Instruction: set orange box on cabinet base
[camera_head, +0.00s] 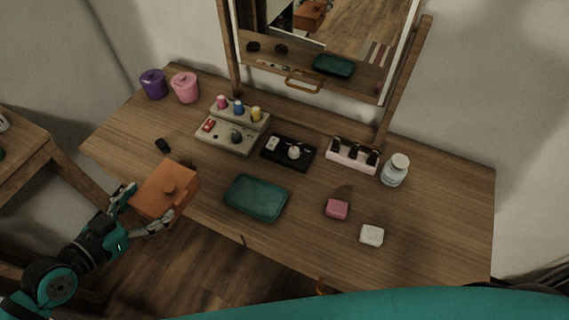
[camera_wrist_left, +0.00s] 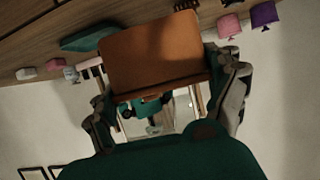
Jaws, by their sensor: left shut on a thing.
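In the left wrist view the orange box (camera_wrist_left: 155,55) fills the space between the two fingers of my left gripper (camera_wrist_left: 165,85). The gripper is shut on it. The box looks tilted; whether it touches the tabletop, I cannot tell. I cannot make out for sure which surface is the cabinet base. My right gripper is not in view.
The vanity table (camera_head: 118,132) carries a teal case (camera_head: 256,197), a black item (camera_head: 163,145), purple (camera_head: 153,84) and pink (camera_head: 185,87) pots, trays, a jar (camera_head: 395,170), and pink (camera_head: 337,209) and white (camera_head: 372,235) blocks. A mirror stands behind. Another wooden piece (camera_head: 30,140) stands left.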

